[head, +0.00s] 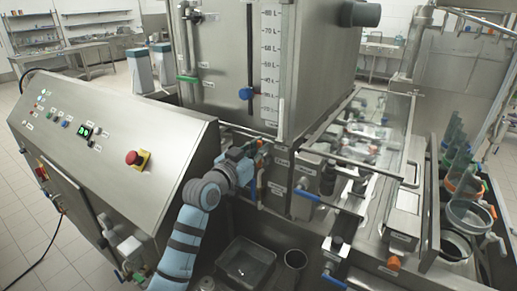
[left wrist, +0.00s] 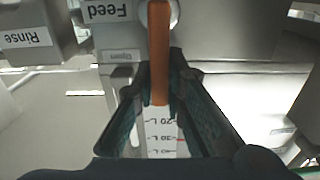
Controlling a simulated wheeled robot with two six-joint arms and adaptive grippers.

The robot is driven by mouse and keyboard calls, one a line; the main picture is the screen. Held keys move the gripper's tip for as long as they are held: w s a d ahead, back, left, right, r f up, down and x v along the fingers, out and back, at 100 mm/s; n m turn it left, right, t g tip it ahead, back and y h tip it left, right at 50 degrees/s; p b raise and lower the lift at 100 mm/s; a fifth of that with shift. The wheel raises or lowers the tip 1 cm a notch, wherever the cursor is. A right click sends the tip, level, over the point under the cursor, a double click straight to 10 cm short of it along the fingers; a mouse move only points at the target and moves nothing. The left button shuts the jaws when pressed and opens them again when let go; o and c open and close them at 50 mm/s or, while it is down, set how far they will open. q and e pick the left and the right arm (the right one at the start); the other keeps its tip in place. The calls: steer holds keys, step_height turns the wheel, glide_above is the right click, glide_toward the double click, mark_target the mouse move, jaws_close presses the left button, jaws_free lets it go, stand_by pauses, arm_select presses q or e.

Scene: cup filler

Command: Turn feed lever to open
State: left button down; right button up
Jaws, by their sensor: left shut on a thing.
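A small label (left wrist: 118,56), too blurred to read surely, sits beside the lever. My right gripper is not in view.
A Rinse label (left wrist: 28,38) is on a neighbouring block in the left wrist view. In the head view a blue-handled valve (head: 307,195) is right of my gripper. The sloped control panel (head: 110,130) with a red emergency button (head: 132,158) stands left of my arm.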

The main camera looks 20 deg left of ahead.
arm_select(q)
steer(key=shift+r, duration=0.25)
steer(key=c, duration=1.6)
jaws_free()
steer(key=shift+f, duration=0.1)
steer(key=shift+c, duration=0.2)
steer(key=shift+o, duration=0.2)
steer(key=shift+w+d+f, duration=0.1)
steer(key=v, duration=1.2)
